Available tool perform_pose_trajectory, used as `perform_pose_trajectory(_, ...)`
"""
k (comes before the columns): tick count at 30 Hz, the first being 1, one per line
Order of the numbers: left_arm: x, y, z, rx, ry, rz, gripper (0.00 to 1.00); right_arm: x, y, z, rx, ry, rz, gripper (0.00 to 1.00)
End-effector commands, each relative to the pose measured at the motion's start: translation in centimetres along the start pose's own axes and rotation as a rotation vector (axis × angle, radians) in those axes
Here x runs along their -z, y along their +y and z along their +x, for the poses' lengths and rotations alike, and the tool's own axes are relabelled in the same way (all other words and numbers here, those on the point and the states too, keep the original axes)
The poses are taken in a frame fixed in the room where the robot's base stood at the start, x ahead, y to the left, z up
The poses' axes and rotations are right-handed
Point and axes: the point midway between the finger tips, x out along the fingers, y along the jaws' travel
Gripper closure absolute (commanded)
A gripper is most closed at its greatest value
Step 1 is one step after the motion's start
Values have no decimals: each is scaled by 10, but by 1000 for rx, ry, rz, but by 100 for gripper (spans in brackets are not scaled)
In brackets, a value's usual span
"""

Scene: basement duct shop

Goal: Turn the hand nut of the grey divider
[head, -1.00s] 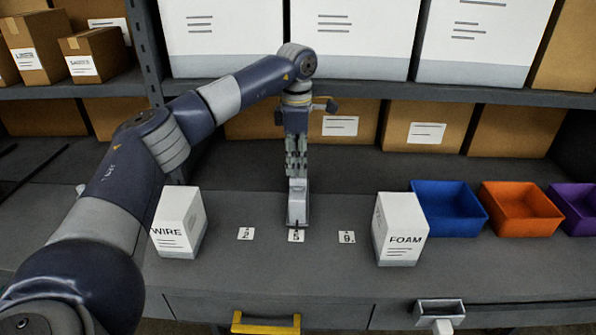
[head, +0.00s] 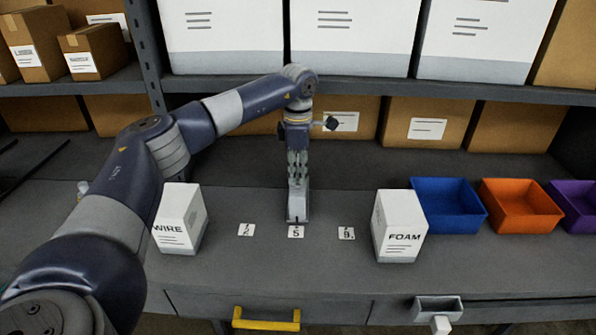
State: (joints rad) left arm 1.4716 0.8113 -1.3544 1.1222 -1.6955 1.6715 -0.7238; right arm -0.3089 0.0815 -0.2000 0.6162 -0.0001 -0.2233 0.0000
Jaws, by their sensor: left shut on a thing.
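The grey divider (head: 298,207) stands upright on the bench, just behind the card marked 5. It is between the white WIRE box (head: 180,220) and the white FOAM box (head: 399,227). My left gripper (head: 298,181) points straight down onto the top of the divider, with its fingers shut on the hand nut there. The fingers hide the nut, so its angle cannot be seen. My right gripper is not in view.
Number cards lie to the left (head: 246,230), middle (head: 296,232) and right (head: 346,233) on the bench. Blue (head: 449,222), orange (head: 520,228) and purple (head: 578,222) bins stand at the right. A shelf (head: 400,90) with large boxes runs behind my wrist.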

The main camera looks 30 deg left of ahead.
Motion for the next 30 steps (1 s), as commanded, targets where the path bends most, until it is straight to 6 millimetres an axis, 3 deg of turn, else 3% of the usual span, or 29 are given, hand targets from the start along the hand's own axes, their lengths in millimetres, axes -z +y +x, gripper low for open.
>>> perform_pose_trajectory(11, 0, 0, -2, -1, -1, 93, 100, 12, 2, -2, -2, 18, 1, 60)
perform_pose_trajectory(30, -1, 1, -3, -5, -2, 658, 100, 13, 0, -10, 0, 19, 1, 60)
